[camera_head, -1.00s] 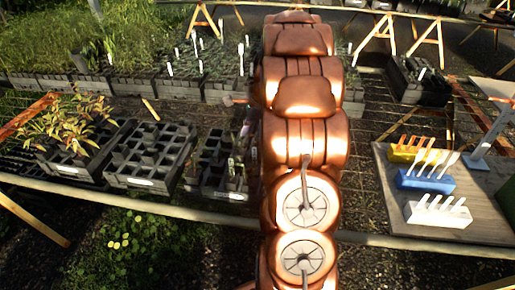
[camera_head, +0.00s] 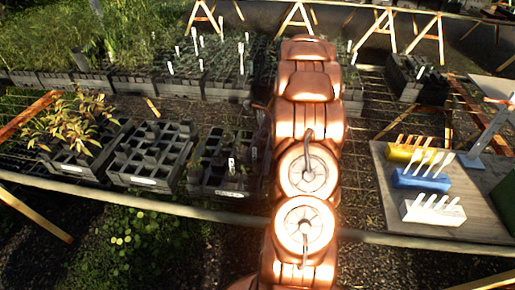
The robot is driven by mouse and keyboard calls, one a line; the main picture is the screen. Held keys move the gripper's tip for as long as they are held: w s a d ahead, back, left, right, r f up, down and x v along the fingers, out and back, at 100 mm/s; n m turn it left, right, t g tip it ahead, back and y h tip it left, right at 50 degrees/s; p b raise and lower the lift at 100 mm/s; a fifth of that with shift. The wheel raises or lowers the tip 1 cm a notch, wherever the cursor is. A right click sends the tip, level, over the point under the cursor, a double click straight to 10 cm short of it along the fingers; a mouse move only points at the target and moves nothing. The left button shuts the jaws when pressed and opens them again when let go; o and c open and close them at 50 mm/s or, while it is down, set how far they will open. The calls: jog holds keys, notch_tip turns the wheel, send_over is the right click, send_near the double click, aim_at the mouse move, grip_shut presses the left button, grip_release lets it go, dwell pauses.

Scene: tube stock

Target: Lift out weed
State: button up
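No plant stands out clearly as the weed. A black cell tray (camera_head: 222,190) left of my arm holds a few small dark seedlings (camera_head: 232,168) and white labels; its right end is partly hidden by my arm. Another tray (camera_head: 80,170) at the left holds taller leafy plants (camera_head: 72,125) with yellowish-red leaves. Between them stands a tray with mostly empty cells (camera_head: 150,155). My copper-coloured arm runs up the middle of the picture. My gripper does not show; it appears to be hidden behind the arm.
A board (camera_head: 385,200) at the right carries yellow (camera_head: 402,152), blue (camera_head: 420,180) and white (camera_head: 432,210) blocks with upright labels. Densely planted trays (camera_head: 180,85) line the back. A dark crate (camera_head: 418,80) stands at the back right. The mesh bench is bare between arm and board.

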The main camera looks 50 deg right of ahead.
jog(key=shift+x, duration=1.25)
grip_shut()
